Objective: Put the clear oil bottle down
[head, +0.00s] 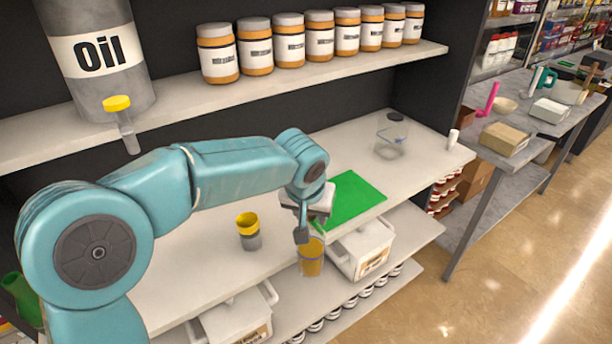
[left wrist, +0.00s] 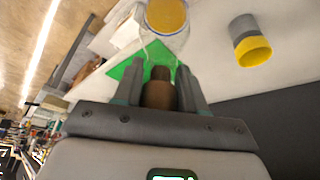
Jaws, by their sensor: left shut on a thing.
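My left gripper (head: 302,232) is low over the front edge of the workbench (head: 200,270) and shut on the clear oil bottle (head: 311,258). The bottle is see-through with amber oil in it and hangs below the fingers. In the head view it overlaps the bench's front edge; I cannot tell whether it touches anything. In the left wrist view, a brown neck or cap (left wrist: 160,92) is between the fingers (left wrist: 160,85), and the amber bottle end (left wrist: 167,16) shows beyond. My right gripper is in neither view.
A green mat (head: 355,200) lies on the bench. A grey container with a yellow rim (head: 249,235) stands left of the bottle. A clear container (head: 392,140) stands farther back. White bins (head: 362,247) sit below. An oil tank (head: 95,60) and several jars (head: 253,48) stand above.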

